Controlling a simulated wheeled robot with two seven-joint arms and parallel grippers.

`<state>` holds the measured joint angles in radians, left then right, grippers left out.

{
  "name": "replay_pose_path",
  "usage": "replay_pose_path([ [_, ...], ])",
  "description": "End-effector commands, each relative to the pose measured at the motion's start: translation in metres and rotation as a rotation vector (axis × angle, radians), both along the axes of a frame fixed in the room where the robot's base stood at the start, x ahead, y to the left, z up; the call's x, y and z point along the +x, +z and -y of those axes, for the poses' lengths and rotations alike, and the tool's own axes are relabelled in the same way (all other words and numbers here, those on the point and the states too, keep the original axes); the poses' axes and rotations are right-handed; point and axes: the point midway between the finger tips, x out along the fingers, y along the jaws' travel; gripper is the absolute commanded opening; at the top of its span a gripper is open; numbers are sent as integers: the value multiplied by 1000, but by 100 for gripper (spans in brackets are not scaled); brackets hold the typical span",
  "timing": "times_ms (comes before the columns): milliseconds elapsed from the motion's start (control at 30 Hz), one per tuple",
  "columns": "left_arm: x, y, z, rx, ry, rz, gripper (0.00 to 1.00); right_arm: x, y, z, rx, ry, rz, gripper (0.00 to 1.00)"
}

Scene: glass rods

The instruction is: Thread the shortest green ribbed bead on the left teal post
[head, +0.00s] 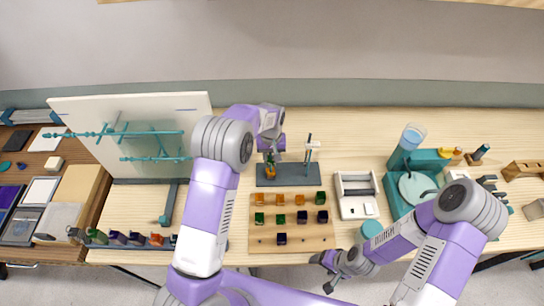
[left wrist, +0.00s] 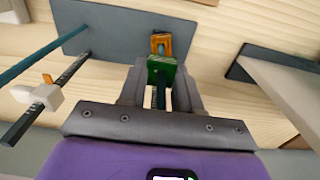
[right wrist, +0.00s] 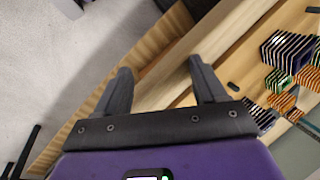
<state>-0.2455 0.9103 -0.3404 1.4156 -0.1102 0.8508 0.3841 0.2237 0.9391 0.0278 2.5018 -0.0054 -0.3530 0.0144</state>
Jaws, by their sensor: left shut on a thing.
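My left gripper (head: 270,155) is shut on a green bead (left wrist: 165,74), above the left end of the slate base plate (head: 294,180). The plate also shows in the left wrist view (left wrist: 95,22). An orange bead (left wrist: 161,42) sits low, just beyond the green one; in the head view (head: 270,172) it is below my gripper. The left post is mostly hidden by the beads and gripper, so I cannot tell whether the green bead is around it. A second teal post (left wrist: 45,58) stands bare in the left wrist view. My right gripper (right wrist: 160,80) is open and empty, near the table's front edge.
A wooden bead board (head: 260,230) with several orange, green and dark beads lies in front of the plate. A dark rod with a white piece (left wrist: 40,95) stands beside the bare post. A white tray (head: 358,205) is to the right, a pale panel (head: 75,105) to the left.

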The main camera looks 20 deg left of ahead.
Motion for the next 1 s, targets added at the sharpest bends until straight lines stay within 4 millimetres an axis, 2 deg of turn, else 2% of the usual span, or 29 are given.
replay_pose_path([
  [33,-3,-6,0,1,0,-13,4,-3,-10,2,-6,-8,-18,63],
  [67,-4,-6,0,0,0,-14,4,-3,-10,2,-6,-8,-18,63],
  [100,-4,-6,0,1,0,-15,36,-3,-10,2,-6,-8,-18,63],
  [267,-3,-6,0,1,0,-12,60,-3,-11,2,-7,-9,-17,63],
  [300,-3,-6,1,1,-1,-12,63,-3,-11,2,-7,-9,-17,63],
  [667,-2,-3,1,1,-1,-9,63,-3,-9,2,-6,-10,-19,63],
  [867,-3,15,1,1,0,-6,63,-3,1,2,-7,-11,-23,63],
  [1000,-3,36,3,2,0,-4,63,-5,13,3,-9,-13,-27,63],
])
